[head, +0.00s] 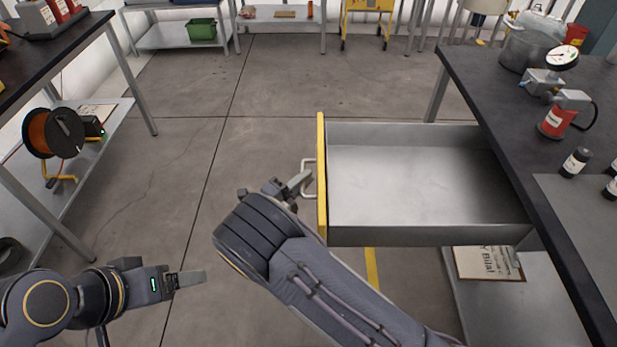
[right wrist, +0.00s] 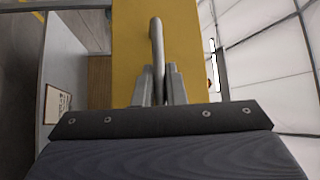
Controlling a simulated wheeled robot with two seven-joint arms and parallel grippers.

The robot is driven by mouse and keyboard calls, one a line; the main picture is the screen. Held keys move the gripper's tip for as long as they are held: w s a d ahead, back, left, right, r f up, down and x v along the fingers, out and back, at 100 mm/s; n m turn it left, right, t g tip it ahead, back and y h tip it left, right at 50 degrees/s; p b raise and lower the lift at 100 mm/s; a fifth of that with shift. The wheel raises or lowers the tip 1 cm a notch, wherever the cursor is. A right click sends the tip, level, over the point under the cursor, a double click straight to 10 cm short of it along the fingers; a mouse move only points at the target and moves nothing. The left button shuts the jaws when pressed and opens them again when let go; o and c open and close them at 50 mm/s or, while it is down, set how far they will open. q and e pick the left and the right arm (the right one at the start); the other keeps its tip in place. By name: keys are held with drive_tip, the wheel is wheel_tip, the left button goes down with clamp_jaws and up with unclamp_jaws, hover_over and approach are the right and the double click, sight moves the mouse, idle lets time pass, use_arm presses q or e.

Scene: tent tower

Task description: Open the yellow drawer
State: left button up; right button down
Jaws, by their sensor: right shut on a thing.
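The yellow drawer (head: 321,180) is pulled far out from under the dark workbench on the right, and its grey metal inside is empty. Its yellow front also shows in the right wrist view (right wrist: 185,40). A pale bar handle (head: 308,178) stands off the front. My right gripper (head: 302,182) is shut on this handle; in the right wrist view its fingers (right wrist: 160,88) sit on both sides of the handle (right wrist: 155,50). My left gripper (head: 190,279) is in the lower left of the head view, away from the drawer; its finger gap is not clear.
The dark workbench (head: 470,80) holds a pot (head: 527,48), a gauge (head: 561,57) and dark bottles. A left bench has an orange spool (head: 53,133). The floor (head: 225,130) between is clear.

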use_arm(q)
drive_tip(key=shift+a, duration=0.45)
use_arm(e)
drive_tip(key=shift+a+f, duration=0.15)
drive_tip(key=shift+a, duration=0.5)
drive_tip(key=c, duration=1.5)
unclamp_jaws()
